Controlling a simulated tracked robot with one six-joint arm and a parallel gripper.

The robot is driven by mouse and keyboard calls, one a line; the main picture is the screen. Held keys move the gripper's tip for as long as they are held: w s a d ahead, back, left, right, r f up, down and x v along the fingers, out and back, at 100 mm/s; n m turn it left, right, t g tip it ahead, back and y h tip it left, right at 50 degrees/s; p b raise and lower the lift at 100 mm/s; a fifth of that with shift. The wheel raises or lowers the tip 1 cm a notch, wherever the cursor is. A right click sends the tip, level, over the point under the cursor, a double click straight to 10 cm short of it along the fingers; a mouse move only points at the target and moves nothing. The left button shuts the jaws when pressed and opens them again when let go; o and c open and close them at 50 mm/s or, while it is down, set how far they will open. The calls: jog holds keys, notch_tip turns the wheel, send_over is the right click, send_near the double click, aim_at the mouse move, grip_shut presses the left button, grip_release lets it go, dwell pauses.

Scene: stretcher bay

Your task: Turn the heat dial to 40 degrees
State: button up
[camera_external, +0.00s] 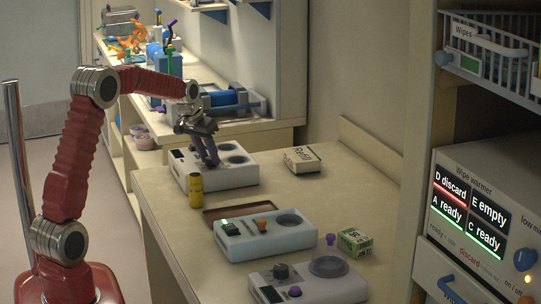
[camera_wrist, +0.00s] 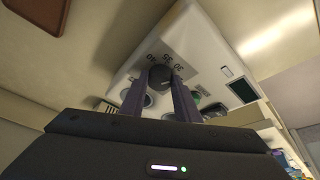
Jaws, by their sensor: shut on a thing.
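The heat dial (camera_wrist: 160,76) is a dark round knob on a white box (camera_wrist: 205,45) in the wrist view. Printed numbers beside it appear upside down; I read 30 and 35, and a third, perhaps 40, is partly hard to read. I cannot tell which number the dial points at. My gripper (camera_wrist: 161,84) has its two purple fingers on either side of the dial, shut on it. In the external view my gripper (camera_external: 211,160) reaches down onto the white box (camera_external: 228,178) at the table's far left, hiding the dial there.
A yellow bottle (camera_external: 196,188) stands right by the box's front. A reddish tray (camera_external: 238,214), a pale device with an orange knob (camera_external: 262,240) and another device with dark and purple knobs (camera_external: 318,292) lie nearer. A small carton (camera_external: 302,160) is right of the box.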

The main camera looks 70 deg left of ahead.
jog(key=n, duration=0.2)
jog(key=n+g+y, duration=0.1)
jog(key=n, duration=0.1)
jog(key=shift+w+d+n+y, duration=0.15)
jog(key=shift+d+n+y, duration=0.05)
jog(key=shift+n+y, duration=0.1)
jog(key=n, duration=0.2)
jog(key=n+g, duration=0.1)
jog(key=n, duration=0.1)
jog(key=shift+w+d+g+y, duration=0.1)
jog(key=shift+w+g+y, duration=0.05)
jog(key=shift+g+y, duration=0.2)
jog(key=n, duration=0.2)
jog(key=n+g, duration=0.1)
jog(key=n, duration=0.1)
jog(key=shift+w+n+g, duration=0.15)
jog(key=shift+n+g, duration=0.1)
jog(key=shift+n, duration=0.05)
jog(key=shift+w+n+g, duration=0.15)
jog(key=shift+n+g, duration=0.65)
jog(key=shift+n, duration=1.2)
jog(key=o, duration=1)
jog(key=shift+r, duration=0.1)
jog(key=v, duration=1.3)
jog(key=shift+r, duration=0.25)
